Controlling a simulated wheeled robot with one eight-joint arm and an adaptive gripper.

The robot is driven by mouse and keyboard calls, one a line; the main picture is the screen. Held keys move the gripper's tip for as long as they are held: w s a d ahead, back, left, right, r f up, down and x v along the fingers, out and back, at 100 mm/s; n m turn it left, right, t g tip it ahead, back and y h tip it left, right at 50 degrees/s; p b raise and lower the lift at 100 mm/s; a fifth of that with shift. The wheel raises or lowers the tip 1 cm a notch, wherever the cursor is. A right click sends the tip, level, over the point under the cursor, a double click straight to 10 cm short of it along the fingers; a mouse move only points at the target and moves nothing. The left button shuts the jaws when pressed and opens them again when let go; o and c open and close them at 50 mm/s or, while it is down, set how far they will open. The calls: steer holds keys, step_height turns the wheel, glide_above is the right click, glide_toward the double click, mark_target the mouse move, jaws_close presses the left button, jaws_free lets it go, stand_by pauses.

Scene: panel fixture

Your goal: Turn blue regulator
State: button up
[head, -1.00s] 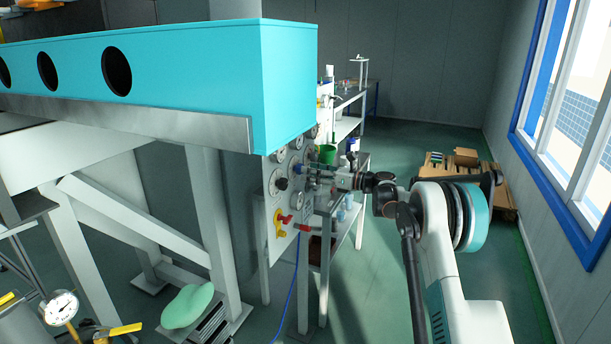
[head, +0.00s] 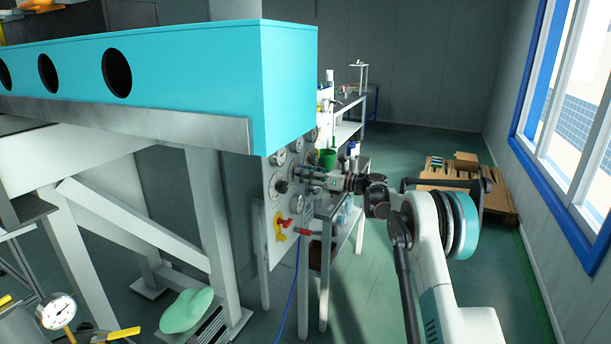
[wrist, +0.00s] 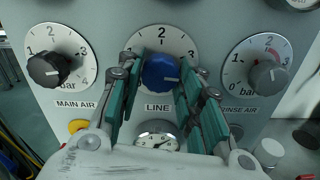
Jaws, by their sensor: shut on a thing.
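The blue regulator knob (wrist: 160,72) sits in the middle of a dial marked LINE in the wrist view. Its white pointer mark faces right and slightly down. My gripper (wrist: 162,82) has its teal-padded fingers on either side of the knob and is shut on it. In the head view my gripper (head: 312,176) reaches the panel (head: 268,215) from the right, and the knob is hidden there behind the fingers.
A black MAIN AIR knob (wrist: 48,69) is to the left and a grey RINSE AIR knob (wrist: 268,76) to the right. A small gauge (wrist: 157,142) sits below. In the head view, a red and yellow valve (head: 282,226) is lower on the panel, and a teal beam (head: 285,90) overhangs it.

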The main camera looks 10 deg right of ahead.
steer(key=n+p, duration=0.3)
steer(key=n, duration=2.2)
steer(key=shift+n, duration=0.4)
stand_by(0.4)
steer(key=o, duration=1.1)
steer(key=shift+c, duration=0.2)
steer(key=shift+d, duration=0.1)
